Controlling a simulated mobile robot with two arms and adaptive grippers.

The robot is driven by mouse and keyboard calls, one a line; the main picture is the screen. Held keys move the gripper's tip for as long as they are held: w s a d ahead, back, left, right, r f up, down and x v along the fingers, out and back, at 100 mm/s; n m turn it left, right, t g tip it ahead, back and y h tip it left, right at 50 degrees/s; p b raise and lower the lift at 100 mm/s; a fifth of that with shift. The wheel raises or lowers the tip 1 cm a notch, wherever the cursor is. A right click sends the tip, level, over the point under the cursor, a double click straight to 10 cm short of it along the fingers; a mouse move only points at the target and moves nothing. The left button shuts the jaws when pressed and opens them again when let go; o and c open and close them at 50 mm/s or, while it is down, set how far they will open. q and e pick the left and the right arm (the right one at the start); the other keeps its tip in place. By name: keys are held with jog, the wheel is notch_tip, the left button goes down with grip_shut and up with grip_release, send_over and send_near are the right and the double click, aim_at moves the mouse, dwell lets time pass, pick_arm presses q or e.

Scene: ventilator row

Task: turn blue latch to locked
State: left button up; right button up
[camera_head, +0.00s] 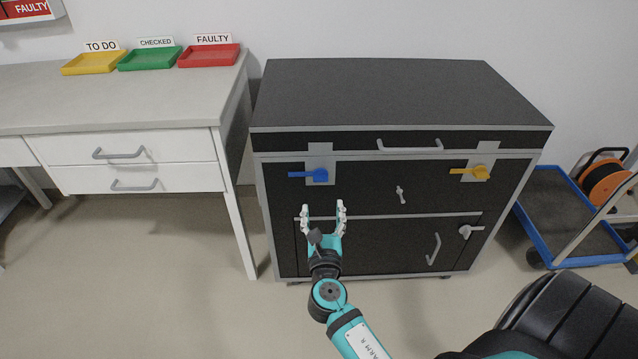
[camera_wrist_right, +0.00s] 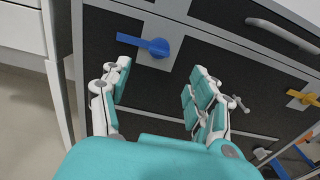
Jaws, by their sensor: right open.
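The blue latch (camera_head: 309,174) is on the upper left front of a black cabinet with grey trim, on a light plate. Its handle points left, about level, in the head view. It also shows in the right wrist view (camera_wrist_right: 146,44), above and beyond the fingers. My right gripper (camera_head: 323,207) is open and empty, just below the blue latch in the head view and apart from it. Its spread fingers also show in the right wrist view (camera_wrist_right: 155,88). My left gripper is not in view.
A yellow latch (camera_head: 473,173) sits on the cabinet's upper right front. A white desk (camera_head: 185,95) with coloured trays stands to the left. A blue-framed cart (camera_head: 545,225) stands at the right.

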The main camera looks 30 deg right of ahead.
aim_at(321, 181)
jog(key=x, duration=0.9)
jog(key=shift+w+d+b, duration=0.1)
jog(key=shift+w+b, duration=0.25)
jog(key=shift+w+d, duration=0.25)
jog(key=shift+w, duration=0.1)
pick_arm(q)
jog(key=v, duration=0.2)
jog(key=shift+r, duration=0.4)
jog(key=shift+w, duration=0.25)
pick_arm(e)
grip_shut()
